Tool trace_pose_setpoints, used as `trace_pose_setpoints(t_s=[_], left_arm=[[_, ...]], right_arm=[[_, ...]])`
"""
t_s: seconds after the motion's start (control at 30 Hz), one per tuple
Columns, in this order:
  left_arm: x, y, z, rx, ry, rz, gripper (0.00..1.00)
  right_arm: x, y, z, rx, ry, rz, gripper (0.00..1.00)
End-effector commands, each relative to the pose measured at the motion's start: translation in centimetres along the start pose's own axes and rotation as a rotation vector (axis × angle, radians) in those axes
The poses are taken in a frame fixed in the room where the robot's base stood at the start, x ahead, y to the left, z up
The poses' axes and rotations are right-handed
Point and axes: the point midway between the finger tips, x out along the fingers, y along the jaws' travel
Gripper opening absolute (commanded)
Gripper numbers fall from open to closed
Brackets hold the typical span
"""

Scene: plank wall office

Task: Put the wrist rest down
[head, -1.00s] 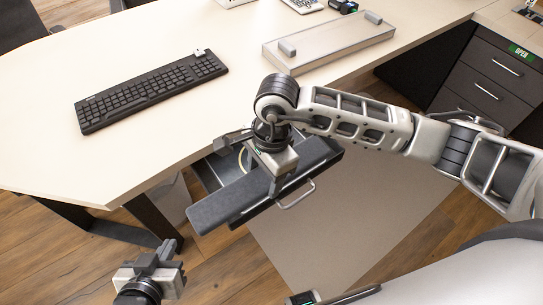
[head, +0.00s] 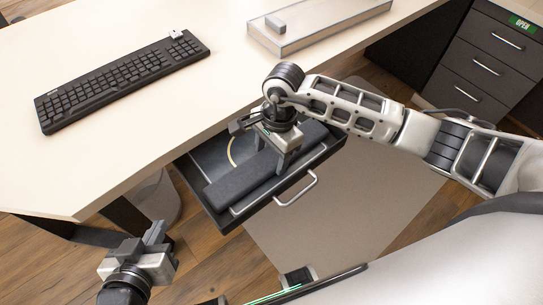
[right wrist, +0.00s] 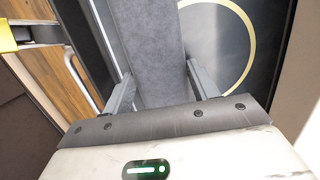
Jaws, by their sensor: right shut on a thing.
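The wrist rest (head: 238,181) is a long dark grey pad, lying lengthwise within the outline of an open desk drawer (head: 216,217). My right gripper (head: 284,158) is shut on it near its right part, from above. In the right wrist view the wrist rest (right wrist: 153,45) runs between the two fingers (right wrist: 162,92). I cannot tell whether its underside touches the drawer floor. My left gripper (head: 150,245) is empty, low at the left, away from the drawer; its finger gap is unclear.
A pale yellow ring (head: 232,152) lies in the drawer, partly hidden; its arc shows in the right wrist view (right wrist: 246,40). The drawer handle (head: 297,190) juts out in front. A black keyboard (head: 122,80) and a long flat box-like stand (head: 315,22) are on the desk.

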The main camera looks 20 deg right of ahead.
Motion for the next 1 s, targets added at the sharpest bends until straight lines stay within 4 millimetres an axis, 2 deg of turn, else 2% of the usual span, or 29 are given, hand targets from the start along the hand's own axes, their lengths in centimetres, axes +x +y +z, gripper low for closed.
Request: trace_pose_setpoints(t_s=[0.17,0.2,0.23,0.27,0.53,0.67,1.0], left_arm=[[-0.3,0.1,-0.3,0.001,0.005,0.0,0.0],[-0.3,0.1,-0.3,0.001,0.005,0.0,0.0],[-0.2,0.1,-0.3,0.002,0.005,0.0,0.0],[-0.2,0.1,-0.3,0.002,0.005,0.0,0.0],[-0.2,0.1,-0.1,0.002,0.002,0.0,0.0],[-0.1,0.1,-0.1,0.003,-0.001,0.0,0.0],[-0.1,0.1,0.0,0.003,-0.004,0.001,0.0]], right_arm=[[0.2,0.1,0.0,0.001,0.001,0.004,0.31],[0.2,0.2,0.0,0.002,0.001,0.005,0.7],[0.2,0.2,0.0,0.002,0.001,0.006,0.78],[0.2,0.2,0.0,0.002,0.001,0.005,0.8],[0.0,0.1,0.0,0.001,0.001,0.003,0.8],[-1.0,0.0,-0.1,0.0,0.003,-0.001,0.8],[-7.9,0.0,-0.1,0.0,0.004,-0.002,0.8]])
